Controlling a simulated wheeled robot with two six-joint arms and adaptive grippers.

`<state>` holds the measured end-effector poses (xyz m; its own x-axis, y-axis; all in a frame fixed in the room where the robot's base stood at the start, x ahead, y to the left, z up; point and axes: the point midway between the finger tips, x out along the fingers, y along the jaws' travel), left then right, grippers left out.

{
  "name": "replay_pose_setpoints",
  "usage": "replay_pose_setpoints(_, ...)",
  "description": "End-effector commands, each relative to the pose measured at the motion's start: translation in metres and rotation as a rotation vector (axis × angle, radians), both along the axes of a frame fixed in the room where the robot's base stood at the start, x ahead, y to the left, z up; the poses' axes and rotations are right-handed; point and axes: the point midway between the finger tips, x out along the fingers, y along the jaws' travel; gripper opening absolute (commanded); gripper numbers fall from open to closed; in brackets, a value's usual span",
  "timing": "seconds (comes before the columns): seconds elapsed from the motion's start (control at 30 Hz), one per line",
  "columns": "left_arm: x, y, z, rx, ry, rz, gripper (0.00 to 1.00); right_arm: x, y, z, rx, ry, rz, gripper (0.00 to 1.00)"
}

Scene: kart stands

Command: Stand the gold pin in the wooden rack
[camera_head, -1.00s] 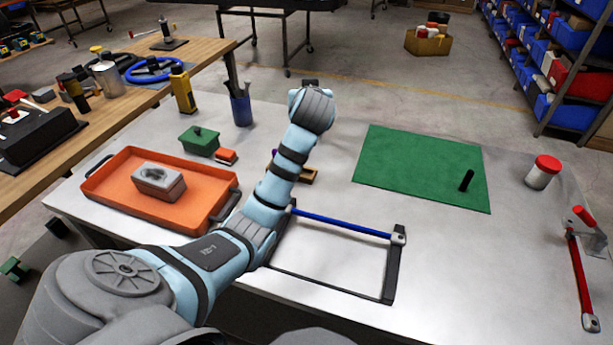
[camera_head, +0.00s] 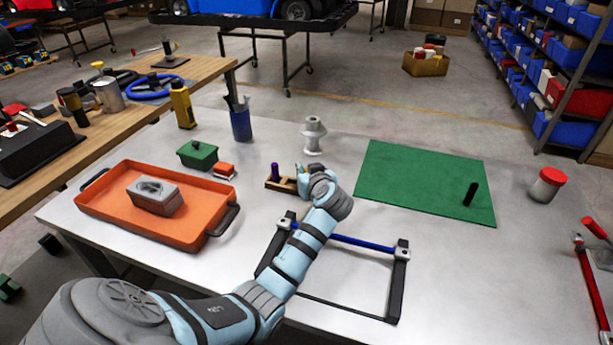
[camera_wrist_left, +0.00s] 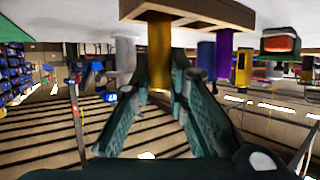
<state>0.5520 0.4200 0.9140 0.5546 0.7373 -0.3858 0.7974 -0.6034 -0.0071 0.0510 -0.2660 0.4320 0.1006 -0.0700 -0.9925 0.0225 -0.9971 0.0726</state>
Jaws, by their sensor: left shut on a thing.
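The wooden rack (camera_head: 279,185) lies on the table near its middle, with a purple pin (camera_head: 274,171) upright at its left end. In the left wrist view, which is upside down, the rack (camera_wrist_left: 238,13) is at the top and the purple pin (camera_wrist_left: 224,52) is to the right. My left gripper (camera_head: 305,180) is at the rack's right end, its fingers mostly hidden by my wrist. In the wrist view the gripper (camera_wrist_left: 160,88) is shut on the gold pin (camera_wrist_left: 160,48), whose end meets the rack; I cannot tell how deep it sits. My right gripper is not in view.
A grey spool-shaped part (camera_head: 313,135) stands behind the gripper. A blue-barred frame (camera_head: 350,241) lies under my arm. A green mat (camera_head: 420,180) is to the right, an orange tray (camera_head: 106,205) to the left, and a small red block (camera_head: 224,170) left of the rack.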

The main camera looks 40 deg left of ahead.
Motion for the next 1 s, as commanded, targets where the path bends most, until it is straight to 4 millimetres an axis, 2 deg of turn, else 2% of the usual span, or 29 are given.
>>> replay_pose_setpoints(0.23,0.000,0.000,-0.003,0.000,-0.001,0.000,0.00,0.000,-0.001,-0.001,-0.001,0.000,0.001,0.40)
replay_pose_setpoints(0.27,0.000,0.000,-0.004,0.001,-0.001,0.000,0.17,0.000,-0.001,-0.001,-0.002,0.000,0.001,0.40)
replay_pose_setpoints(0.37,0.000,0.000,-0.003,0.001,-0.001,0.000,0.33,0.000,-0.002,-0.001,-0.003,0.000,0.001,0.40)
replay_pose_setpoints(0.4,0.000,0.000,-0.003,0.001,-0.001,0.000,0.35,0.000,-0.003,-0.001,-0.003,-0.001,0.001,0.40)
replay_pose_setpoints(0.77,-0.002,-0.004,0.000,0.001,-0.003,-0.001,0.35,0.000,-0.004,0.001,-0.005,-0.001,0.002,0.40)
replay_pose_setpoints(1.0,-0.027,-0.038,0.018,-0.003,-0.003,-0.003,0.35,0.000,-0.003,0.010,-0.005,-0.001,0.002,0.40)
